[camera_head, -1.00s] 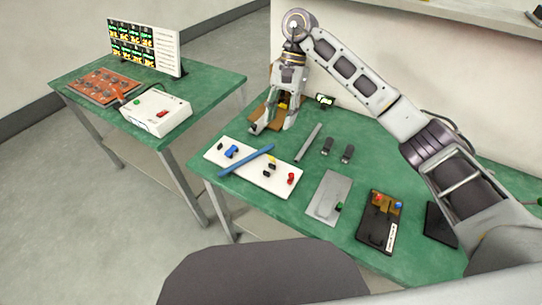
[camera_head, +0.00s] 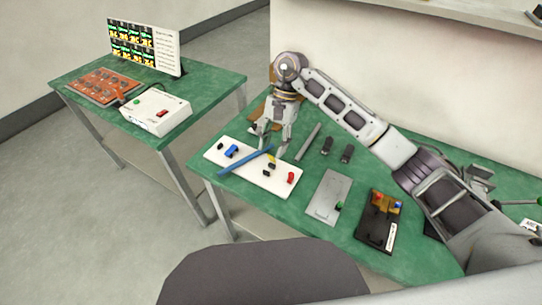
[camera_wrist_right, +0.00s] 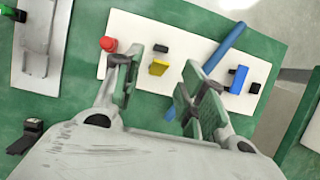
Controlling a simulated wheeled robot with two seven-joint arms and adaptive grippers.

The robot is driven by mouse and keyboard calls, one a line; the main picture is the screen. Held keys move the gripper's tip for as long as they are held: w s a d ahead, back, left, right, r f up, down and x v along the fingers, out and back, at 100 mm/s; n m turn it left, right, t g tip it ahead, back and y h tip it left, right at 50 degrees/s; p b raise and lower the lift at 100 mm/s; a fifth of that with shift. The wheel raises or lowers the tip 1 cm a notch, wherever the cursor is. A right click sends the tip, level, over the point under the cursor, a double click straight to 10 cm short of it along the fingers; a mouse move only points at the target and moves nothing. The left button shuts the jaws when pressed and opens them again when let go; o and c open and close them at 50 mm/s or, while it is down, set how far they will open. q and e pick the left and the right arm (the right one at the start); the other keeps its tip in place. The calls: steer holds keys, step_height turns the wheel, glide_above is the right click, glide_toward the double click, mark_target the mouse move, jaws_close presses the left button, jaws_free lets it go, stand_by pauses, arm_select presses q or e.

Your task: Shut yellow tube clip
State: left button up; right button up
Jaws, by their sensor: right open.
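The yellow tube clip (camera_wrist_right: 158,67) stands on the white board (camera_wrist_right: 121,29), between my right fingers in the right wrist view. In the head view the yellow clip (camera_head: 271,159) shows small beside the end of the blue tube (camera_head: 240,162). I cannot tell whether its latch is open. My right gripper (camera_head: 271,150) is open and empty, pointing down over the board's back edge near the clip. In the wrist view its fingers (camera_wrist_right: 163,75) straddle the clip without visibly touching it. My left gripper is out of view.
The board also carries a blue clip (camera_head: 231,151), a red part (camera_head: 291,178) and small black parts. A grey bar (camera_head: 308,141), a grey plate (camera_head: 329,196) and a dark box (camera_head: 377,222) lie to the right. A second table stands at the left.

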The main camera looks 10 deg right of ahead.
mark_target(271, 156)
steer(key=shift+x, duration=2.25)
jaws_close()
